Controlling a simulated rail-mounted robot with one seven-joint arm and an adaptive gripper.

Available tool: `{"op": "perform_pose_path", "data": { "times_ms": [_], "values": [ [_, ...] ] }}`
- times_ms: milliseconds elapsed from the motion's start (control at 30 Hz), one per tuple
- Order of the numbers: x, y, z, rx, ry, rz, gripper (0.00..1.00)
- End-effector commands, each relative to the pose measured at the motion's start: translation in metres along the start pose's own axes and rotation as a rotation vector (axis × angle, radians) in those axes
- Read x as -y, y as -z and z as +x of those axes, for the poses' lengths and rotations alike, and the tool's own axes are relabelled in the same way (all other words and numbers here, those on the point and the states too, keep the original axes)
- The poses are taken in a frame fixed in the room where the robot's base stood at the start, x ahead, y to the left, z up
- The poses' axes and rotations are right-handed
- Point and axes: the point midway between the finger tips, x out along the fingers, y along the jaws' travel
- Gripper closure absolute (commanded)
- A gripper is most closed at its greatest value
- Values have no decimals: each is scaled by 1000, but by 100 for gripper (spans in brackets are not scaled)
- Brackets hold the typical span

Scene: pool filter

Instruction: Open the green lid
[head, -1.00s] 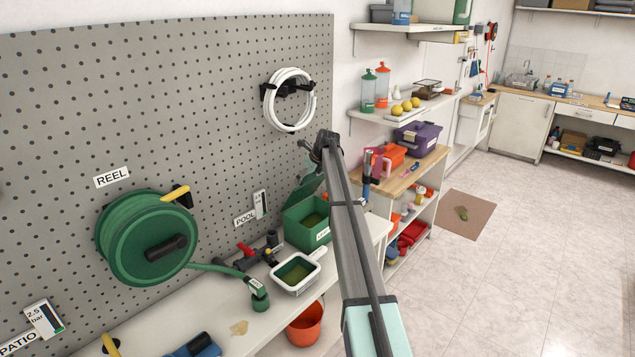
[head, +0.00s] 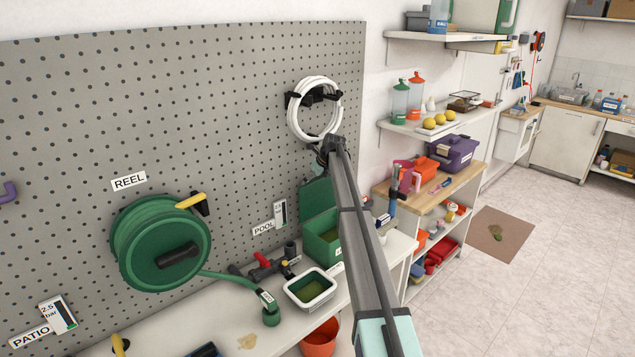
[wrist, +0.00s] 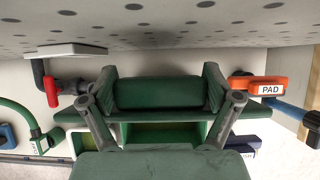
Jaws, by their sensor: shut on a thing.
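The green lid (head: 316,198) stands raised at the back edge of the green box (head: 323,243), close to the pegboard. My gripper (head: 325,160) is at the lid's top, partly hidden by my arm. In the wrist view my gripper (wrist: 160,88) has its two fingers on either side of a green bar-like part of the lid (wrist: 160,94) and is shut on it. The green box (wrist: 148,136) shows below, mostly hidden by my gripper's body. In the head view the box's inside is visible and its mouth is uncovered.
A white tray (head: 309,288) stands in front of the box. A pipe with a red valve handle (head: 262,260) is left of the box. An orange PAD-labelled item (wrist: 268,86) is on the right in the wrist view. A white hose coil (head: 314,108) hangs above my gripper.

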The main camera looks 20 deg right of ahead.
Motion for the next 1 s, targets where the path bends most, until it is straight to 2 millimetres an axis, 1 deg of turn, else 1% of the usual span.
{"op": "perform_pose_path", "data": {
  "times_ms": [33,333,367,400,767,967,1000],
  "values": [
    [0,-5,0,11,2,0,74],
    [0,-5,0,10,2,1,74],
    [0,-5,0,10,2,1,1],
    [0,-4,0,9,2,0,0],
    [0,-2,0,4,2,0,0],
    [0,-3,-12,7,2,0,0],
    [-1,2,-14,7,2,1,0]
  ]
}}
